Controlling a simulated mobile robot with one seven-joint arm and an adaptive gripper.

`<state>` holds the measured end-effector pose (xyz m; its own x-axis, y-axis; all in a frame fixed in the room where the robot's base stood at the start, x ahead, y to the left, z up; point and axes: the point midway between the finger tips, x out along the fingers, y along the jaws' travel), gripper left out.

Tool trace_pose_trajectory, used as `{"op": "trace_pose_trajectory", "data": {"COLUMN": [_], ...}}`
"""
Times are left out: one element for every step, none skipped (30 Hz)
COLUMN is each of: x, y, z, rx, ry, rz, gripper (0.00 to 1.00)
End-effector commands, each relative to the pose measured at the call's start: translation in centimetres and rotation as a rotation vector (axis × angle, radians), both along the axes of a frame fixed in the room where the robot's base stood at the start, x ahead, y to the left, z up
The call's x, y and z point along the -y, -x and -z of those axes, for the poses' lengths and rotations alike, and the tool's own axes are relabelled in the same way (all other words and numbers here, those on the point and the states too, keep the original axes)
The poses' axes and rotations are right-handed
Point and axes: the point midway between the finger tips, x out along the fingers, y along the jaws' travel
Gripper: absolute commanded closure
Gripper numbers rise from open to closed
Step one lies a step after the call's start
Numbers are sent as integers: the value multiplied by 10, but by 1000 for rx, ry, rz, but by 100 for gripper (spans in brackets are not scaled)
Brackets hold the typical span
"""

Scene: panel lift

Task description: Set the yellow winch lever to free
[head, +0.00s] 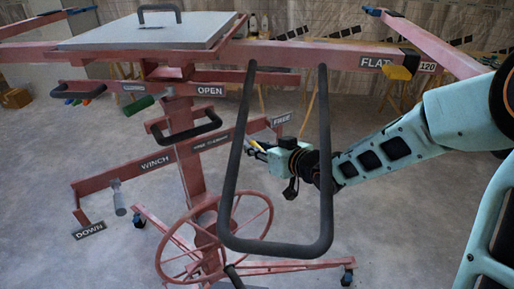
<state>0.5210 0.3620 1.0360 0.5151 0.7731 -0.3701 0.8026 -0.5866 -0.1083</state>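The red panel lift stands in the middle of the head view. A small yellow piece, which looks like the winch lever (256,145), shows at the right end of the slanted red winch bar (122,176), below the FREE label (281,119). My gripper (257,152) reaches in from the right, with its fingertips right at the yellow piece. Whether they touch or grip it cannot be told. The finger opening is too small to make out, and the gripper partly hides the lever.
A black loop handle (325,170) hangs in front of my gripper and wrist. The red spoked wheel (163,256) is below. Open floor lies at the lower left.

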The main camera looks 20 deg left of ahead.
Motion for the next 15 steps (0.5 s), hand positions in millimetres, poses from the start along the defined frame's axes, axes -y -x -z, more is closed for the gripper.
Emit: {"op": "trace_pose_trajectory", "data": {"x": [0, 0, 0, 0, 0, 0, 0, 0, 0, 0, 1, 2, 3, 5, 8], "y": [0, 0, 0, 0, 0, 0, 0, 0, 0, 0, 1, 1, 2, 3, 5], "z": [0, 0, 0, 0, 0, 0, 0, 0, 0, 0, 0, -1, -1, -2, -4], "rx": [0, 0, 0, 0, 0, 0, -1, -1, -1, -1, -1, 0, 1, 1, 2], "ry": [0, 0, 0, 0, 0, 0, 1, 1, 1, 1, 1, 0, 1, 1, 1], "rz": [0, 0, 0, 0, 0, 0, 0, 0, 0, 0, 0, 0, 1, 1, 0], "gripper": [71, 68, 66, 66, 66, 66, 66, 66, 66, 66, 66, 66, 66, 66, 66]}}
